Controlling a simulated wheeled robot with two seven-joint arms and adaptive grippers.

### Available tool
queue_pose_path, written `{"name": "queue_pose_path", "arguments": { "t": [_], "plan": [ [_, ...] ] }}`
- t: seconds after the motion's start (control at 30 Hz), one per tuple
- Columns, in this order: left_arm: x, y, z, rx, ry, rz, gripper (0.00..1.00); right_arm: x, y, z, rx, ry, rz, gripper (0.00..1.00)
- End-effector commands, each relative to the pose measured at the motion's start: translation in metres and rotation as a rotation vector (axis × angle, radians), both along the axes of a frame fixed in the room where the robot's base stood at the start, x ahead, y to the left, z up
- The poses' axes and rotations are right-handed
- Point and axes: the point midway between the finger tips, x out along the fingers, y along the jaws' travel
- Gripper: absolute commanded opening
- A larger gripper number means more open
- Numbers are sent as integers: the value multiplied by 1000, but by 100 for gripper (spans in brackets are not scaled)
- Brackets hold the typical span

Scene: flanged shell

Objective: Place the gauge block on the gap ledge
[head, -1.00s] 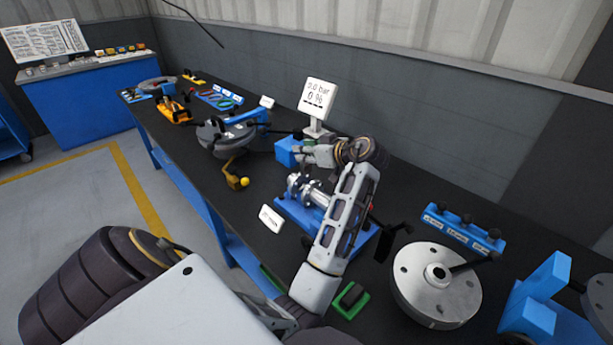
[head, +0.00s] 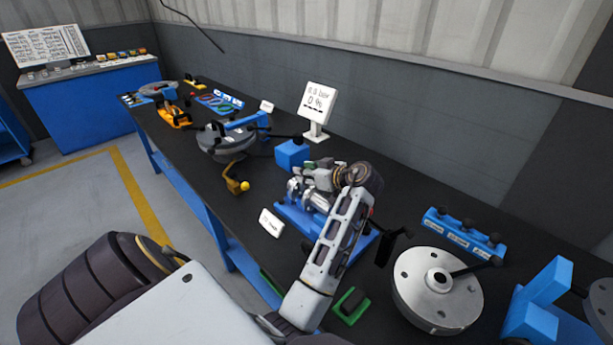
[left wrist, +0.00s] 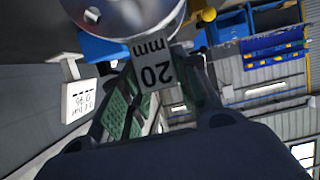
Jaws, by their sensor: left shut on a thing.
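The gauge block (left wrist: 155,66) is a small grey plate marked "20 mm", seen upside down in the left wrist view between the green-padded fingers. My left gripper (head: 310,178) is shut on it, just above the silver flanged shell (head: 296,190) on its blue stand. The shell's round metal part (left wrist: 125,14) fills the top of the left wrist view, right by the block's far end. I cannot tell whether block and shell touch. The gap ledge cannot be made out; my gripper and arm cover part of the shell. My right gripper is not in view.
A white display (head: 318,104) stands behind the shell, with a blue box (head: 291,154) beside it. A white label card (head: 271,222) lies in front. A silver disc (head: 437,288) and a blue rack (head: 463,232) are to the right. A green-edged tray (head: 350,305) sits near my arm.

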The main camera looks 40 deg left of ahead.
Motion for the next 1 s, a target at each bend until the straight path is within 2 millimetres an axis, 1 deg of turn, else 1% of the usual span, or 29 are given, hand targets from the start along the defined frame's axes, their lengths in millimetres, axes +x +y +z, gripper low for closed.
{"name": "queue_pose_path", "arguments": {
  "t": [0.1,0.17,0.63,0.67,0.7,0.8,1.0],
  "plan": [
    [0,0,-9,2,1,0,0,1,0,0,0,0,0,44],
    [0,0,-11,2,0,0,0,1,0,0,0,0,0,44],
    [0,0,-14,1,-1,-1,0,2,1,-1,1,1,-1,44],
    [0,0,-14,0,0,-1,35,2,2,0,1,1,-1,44],
    [0,0,-14,0,0,-1,40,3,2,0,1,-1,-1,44],
    [0,0,-14,0,0,-1,53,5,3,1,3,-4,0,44],
    [0,0,-14,0,0,-1,53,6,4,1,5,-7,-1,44]
  ]
}}
